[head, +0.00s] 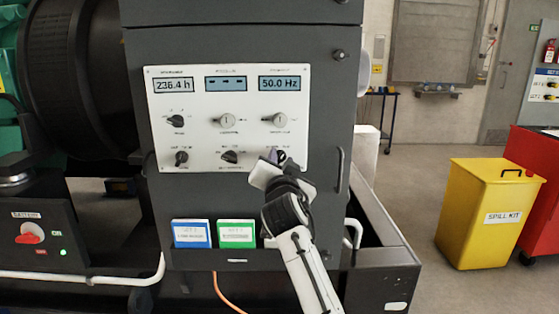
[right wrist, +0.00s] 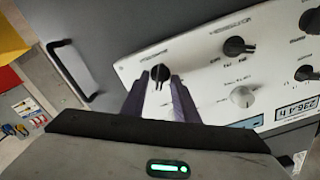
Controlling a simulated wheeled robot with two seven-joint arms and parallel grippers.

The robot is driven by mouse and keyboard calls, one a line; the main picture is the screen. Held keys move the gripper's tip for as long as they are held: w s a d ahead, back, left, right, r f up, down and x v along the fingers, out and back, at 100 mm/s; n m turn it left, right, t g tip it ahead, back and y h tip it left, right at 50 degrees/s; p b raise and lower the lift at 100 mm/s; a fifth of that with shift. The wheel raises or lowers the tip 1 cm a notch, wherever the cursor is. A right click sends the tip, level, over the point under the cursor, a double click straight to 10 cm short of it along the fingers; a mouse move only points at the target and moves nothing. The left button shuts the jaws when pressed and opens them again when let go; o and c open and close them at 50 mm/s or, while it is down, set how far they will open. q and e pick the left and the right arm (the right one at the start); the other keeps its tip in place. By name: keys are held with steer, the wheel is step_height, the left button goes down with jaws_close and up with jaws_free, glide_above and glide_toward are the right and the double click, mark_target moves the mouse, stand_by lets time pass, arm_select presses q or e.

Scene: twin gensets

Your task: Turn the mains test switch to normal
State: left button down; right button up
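A white control panel (head: 205,140) on the grey cabinet carries several rotary knobs. The labels are too small to read, so I cannot confirm which knob is the mains test switch. My right gripper (head: 272,165) is at the panel's lower right knob and covers most of it in the head view. In the right wrist view this black knob (right wrist: 160,72) shows between the tips of my right gripper (right wrist: 160,80). The two fingers are apart, with a gap beside the knob; contact is not visible. My left gripper is not in view.
Black knobs at lower middle (head: 230,157) and lower left (head: 181,158) sit on the same row. White knobs (head: 225,120) are above. A cabinet handle (head: 340,170) stands out right of the panel. Blue (head: 192,234) and green (head: 236,234) cards are below. A yellow spill kit bin (head: 485,220) stands right.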

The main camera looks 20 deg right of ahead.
jaws_close()
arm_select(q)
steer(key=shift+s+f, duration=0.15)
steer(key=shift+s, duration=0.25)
